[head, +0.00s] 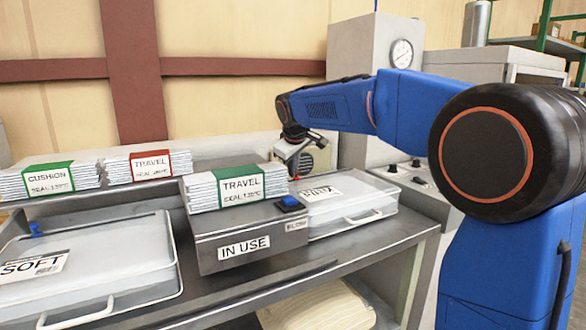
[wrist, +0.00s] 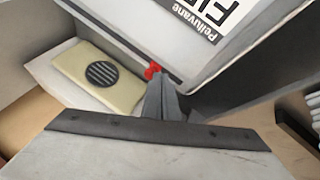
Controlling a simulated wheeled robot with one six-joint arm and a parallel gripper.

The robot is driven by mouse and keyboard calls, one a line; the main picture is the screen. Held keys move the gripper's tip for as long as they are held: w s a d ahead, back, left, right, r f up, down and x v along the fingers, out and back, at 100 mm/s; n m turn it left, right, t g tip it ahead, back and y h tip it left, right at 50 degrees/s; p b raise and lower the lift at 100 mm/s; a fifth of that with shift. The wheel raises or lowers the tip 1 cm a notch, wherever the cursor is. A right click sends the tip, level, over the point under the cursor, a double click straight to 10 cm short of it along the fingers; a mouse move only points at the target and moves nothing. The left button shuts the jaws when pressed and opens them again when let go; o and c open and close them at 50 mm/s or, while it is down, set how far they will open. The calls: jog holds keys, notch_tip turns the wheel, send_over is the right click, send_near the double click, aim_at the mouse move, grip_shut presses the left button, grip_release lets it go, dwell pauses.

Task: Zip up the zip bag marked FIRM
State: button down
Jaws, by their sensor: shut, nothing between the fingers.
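The FIRM zip bag (head: 350,216) lies flat on the bench at the right, pale, with a white label and a front handle. In the wrist view its label (wrist: 220,28) reads "Pelluvane" and part of "FI". A small red zip pull (wrist: 152,71) sits at the bag's far left edge. It also shows in the head view (head: 296,178), just below my gripper (head: 293,165). My gripper, also in the wrist view (wrist: 161,84), is shut and empty, its tips right by the red pull. I cannot tell whether they touch it.
A beige speaker unit (wrist: 97,75) is behind. The SOFT bag (head: 110,265) lies far left.

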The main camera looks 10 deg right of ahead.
jog(key=w+d, duration=0.2)
jog(key=d, duration=0.5)
jog(key=w+d, duration=0.2)
jog(key=d, duration=0.5)
jog(key=w+d, duration=0.2)
jog(key=d, duration=0.6)
jog(key=shift+s, duration=0.1)
